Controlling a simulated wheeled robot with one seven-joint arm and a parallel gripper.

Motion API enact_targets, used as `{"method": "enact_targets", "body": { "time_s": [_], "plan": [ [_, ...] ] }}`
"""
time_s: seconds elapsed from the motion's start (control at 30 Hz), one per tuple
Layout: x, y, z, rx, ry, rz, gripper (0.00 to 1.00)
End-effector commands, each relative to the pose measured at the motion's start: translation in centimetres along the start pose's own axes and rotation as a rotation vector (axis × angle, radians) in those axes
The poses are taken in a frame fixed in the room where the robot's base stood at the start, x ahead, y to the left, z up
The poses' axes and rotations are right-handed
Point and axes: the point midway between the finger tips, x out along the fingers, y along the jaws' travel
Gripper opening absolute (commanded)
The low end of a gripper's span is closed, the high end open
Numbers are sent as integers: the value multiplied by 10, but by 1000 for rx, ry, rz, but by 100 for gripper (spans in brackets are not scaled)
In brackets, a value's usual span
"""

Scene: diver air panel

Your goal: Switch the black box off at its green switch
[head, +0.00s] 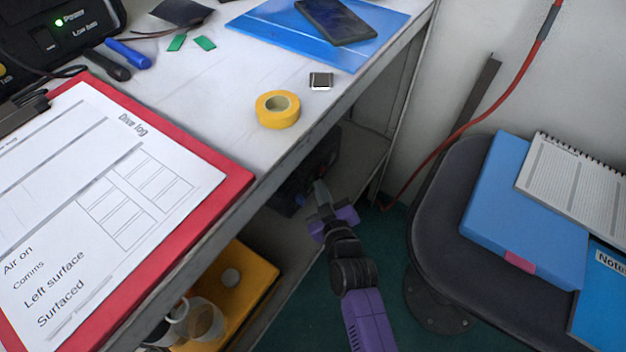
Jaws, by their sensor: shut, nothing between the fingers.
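My gripper (320,188) is shut and empty. It reaches in under the table top, its tip at a dark box-like thing (297,187) on the lower shelf. That thing is in shadow and partly hidden by my gripper and the table edge; I cannot make out a green switch on it, nor tell whether the tip touches it. Another black box (50,50) stands on the table at the top left, with a lit green light (59,22) labelled "Power" and a dark rocker-like part below it. My gripper is far from that box.
The table's front edge overhangs the lower shelf (355,165). A yellow case (240,285) and cups (205,320) are at the lower left. A dark chair (440,215) bearing a blue folder (510,205) stands right of my arm. A red hose (480,115) hangs along the wall.

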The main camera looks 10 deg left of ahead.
Motion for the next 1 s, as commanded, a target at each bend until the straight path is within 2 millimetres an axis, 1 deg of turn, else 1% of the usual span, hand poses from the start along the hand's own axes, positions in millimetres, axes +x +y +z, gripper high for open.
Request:
{"method": "enact_targets", "body": {
  "time_s": [0.37, 0.73, 0.87, 1.0],
  "plan": [
    [-8, 5, 8, 0, 0, 1, 0],
    [-10, 8, 7, 0, 1, 1, 0],
    [-14, 10, 14, 1, -1, 2, 0],
    [-23, 17, 22, 0, 0, 3, 0]
  ]
}}
